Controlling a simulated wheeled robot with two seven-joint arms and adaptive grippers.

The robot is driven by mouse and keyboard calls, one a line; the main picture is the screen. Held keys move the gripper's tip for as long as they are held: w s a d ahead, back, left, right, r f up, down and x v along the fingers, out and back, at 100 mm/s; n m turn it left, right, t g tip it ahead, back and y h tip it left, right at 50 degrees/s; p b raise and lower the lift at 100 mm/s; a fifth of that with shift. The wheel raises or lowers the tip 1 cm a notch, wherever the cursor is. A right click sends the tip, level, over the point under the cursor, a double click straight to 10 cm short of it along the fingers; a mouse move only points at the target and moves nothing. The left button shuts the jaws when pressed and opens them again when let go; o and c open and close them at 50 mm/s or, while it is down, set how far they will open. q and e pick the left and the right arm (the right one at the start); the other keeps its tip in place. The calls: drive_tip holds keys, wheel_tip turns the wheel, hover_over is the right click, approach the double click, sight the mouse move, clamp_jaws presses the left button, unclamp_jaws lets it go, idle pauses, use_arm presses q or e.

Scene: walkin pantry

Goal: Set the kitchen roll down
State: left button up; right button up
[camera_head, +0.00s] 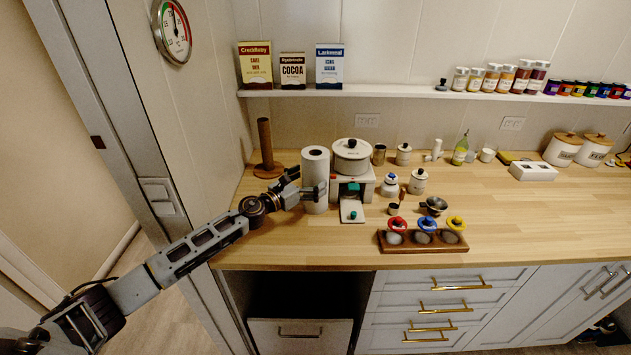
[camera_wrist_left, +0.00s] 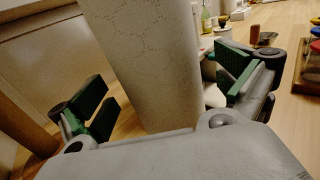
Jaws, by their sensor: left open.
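The white kitchen roll (camera_head: 315,181) stands upright on the wooden counter, just left of the kitchen scale with a pot. My left gripper (camera_head: 304,189) is around the roll from the left, with its fingers apart. In the left wrist view the roll (camera_wrist_left: 150,60) rises between the two open green-padded fingers (camera_wrist_left: 165,100), and gaps show on both sides of it. The roll's base appears to rest on the counter. A brown wooden roll holder (camera_head: 265,143) stands empty behind and left of the roll. My right gripper is not in view.
The scale (camera_head: 352,187) with its lidded pot (camera_head: 351,156) is close to the roll's right. A wooden rack (camera_head: 423,243) with red, blue and yellow-topped jars stands at the front. The counter (camera_head: 260,232) is clear at front left. A wall shelf (camera_head: 400,90) holds boxes and jars.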

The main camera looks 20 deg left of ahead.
use_arm(q)
drive_tip(key=shift+x, duration=1.25)
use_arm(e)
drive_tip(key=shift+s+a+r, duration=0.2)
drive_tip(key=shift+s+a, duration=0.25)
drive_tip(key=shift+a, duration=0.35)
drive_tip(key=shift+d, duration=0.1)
